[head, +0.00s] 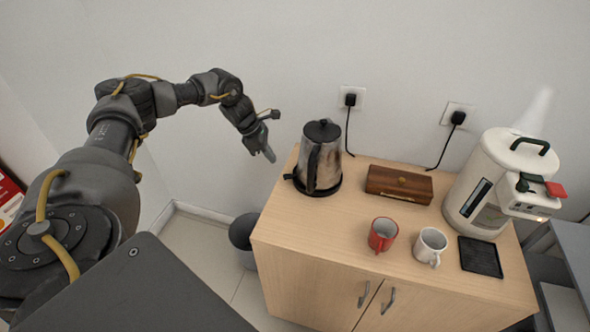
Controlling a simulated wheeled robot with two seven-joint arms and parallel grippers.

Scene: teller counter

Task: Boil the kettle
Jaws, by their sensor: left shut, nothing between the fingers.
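The kettle (328,165) is metal with a black lid and black handle. It stands upright on a dark base at the left end of the wooden cabinet top. A black cord runs from behind it up to a wall socket (351,98). My left gripper (270,156) is shut and empty, pointing down, in the air to the left of the kettle and apart from it. My right gripper is not in view.
A wooden box (399,184), a red mug (382,235), a white mug (430,246) and a black drip tray (480,257) are on the cabinet (330,240). A large white dispenser (495,180) steams at the right. A grey bin (243,236) stands on the floor left of the cabinet.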

